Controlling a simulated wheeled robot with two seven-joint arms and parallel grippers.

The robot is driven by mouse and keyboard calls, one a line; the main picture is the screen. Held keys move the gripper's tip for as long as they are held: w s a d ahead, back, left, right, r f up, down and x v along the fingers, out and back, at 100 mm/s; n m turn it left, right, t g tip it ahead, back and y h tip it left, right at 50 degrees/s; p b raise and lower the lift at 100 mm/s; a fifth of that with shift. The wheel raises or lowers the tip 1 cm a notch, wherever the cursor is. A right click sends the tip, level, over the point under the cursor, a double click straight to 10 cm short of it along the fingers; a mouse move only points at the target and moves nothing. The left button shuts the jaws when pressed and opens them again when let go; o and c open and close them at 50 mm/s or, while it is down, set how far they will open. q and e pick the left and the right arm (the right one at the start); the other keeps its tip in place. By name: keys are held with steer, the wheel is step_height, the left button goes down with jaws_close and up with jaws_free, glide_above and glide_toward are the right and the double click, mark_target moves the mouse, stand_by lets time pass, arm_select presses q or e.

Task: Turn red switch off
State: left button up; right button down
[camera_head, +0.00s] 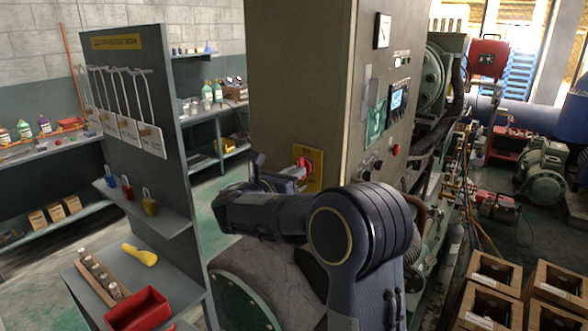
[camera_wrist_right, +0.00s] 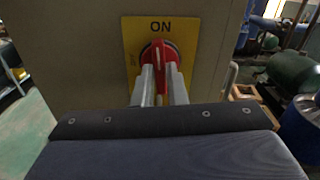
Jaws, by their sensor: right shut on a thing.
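The red rotary switch (camera_head: 304,163) sits on a yellow plate (camera_head: 316,168) on the side of a tall grey-beige cabinet (camera_head: 300,90). In the right wrist view the red switch (camera_wrist_right: 158,52) shows its handle pointing up toward the word ON on the yellow plate (camera_wrist_right: 187,32). My right gripper (camera_head: 288,176) reaches the switch from the left in the head view. In the wrist view the two fingers of my right gripper (camera_wrist_right: 159,78) are shut on the handle of the switch, and they hide its lower part. My left gripper is not in view.
A grey lockout board (camera_head: 150,70) with hanging tags and several padlocks stands at the left. A shelf holds a yellow flashlight (camera_head: 140,255) and a red bin (camera_head: 138,310). Machinery and hoses crowd the cabinet's right side.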

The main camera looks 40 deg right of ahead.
steer(key=n+p, duration=0.3)
steer(key=p, duration=0.1)
stand_by(0.7)
steer(key=n, duration=0.4)
steer(key=shift+n, duration=0.4)
